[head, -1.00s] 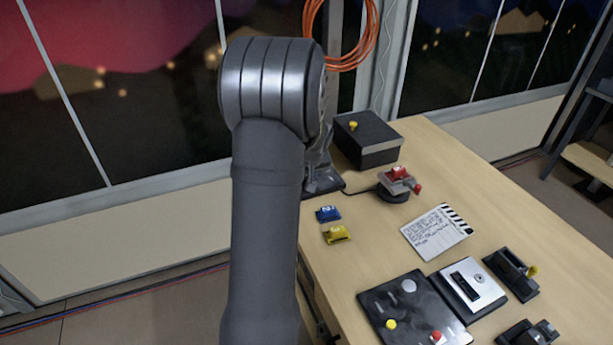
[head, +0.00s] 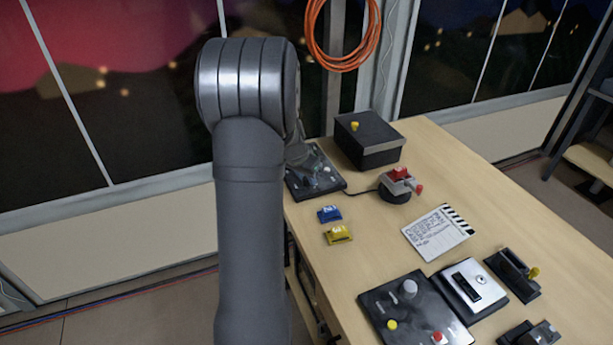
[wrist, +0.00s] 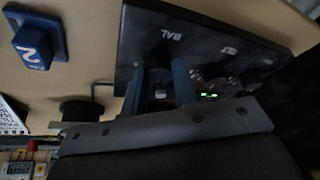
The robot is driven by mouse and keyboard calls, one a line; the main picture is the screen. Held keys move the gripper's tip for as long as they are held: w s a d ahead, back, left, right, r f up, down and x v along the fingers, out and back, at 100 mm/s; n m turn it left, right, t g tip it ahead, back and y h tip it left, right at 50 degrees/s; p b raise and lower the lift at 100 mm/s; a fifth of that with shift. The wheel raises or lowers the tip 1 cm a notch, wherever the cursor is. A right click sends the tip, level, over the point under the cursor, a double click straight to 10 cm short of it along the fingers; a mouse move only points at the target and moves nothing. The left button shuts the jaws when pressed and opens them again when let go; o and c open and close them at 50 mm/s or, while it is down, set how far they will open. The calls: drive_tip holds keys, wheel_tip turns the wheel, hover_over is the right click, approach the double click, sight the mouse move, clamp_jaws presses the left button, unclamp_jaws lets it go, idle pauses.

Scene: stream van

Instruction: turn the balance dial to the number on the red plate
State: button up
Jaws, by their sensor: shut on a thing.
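My gripper (wrist: 159,75) is over a black panel (wrist: 215,35) in the wrist view. Its two bluish fingers stand either side of the balance dial (wrist: 160,94), just below the BAL label, and are shut on it. The dial is mostly hidden, so its pointer and setting cannot be read. In the head view the panel (head: 328,181) shows at the table's far left end, partly behind my arm, and the fingertips are hidden. I cannot make out a red plate with a number in either view.
A blue plate numbered 2 (wrist: 37,48) lies near the panel; a yellow plate (head: 338,234) lies beside it. A black box (head: 368,140) and a device with red parts (head: 399,185) stand to the right. A clapperboard (head: 437,232) and several control units occupy the front.

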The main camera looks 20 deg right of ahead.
drive_tip(key=m+g, duration=0.1)
drive_tip(key=m, duration=0.2)
drive_tip(key=m+g, duration=0.1)
drive_tip(key=m, duration=0.2)
drive_tip(key=shift+w+m+g+h, duration=0.2)
drive_tip(key=shift+m+g+h, duration=0.1)
drive_tip(key=shift+h, duration=0.1)
drive_tip(key=m+g, duration=0.1)
drive_tip(key=m, duration=0.2)
drive_tip(key=m+g, duration=0.1)
drive_tip(key=m, duration=0.2)
drive_tip(key=shift+w+y, duration=0.1)
drive_tip(key=shift+y, duration=0.3)
drive_tip(key=o, duration=1)
drive_tip(key=v, duration=1.7)
drive_tip(key=shift+w, duration=0.25)
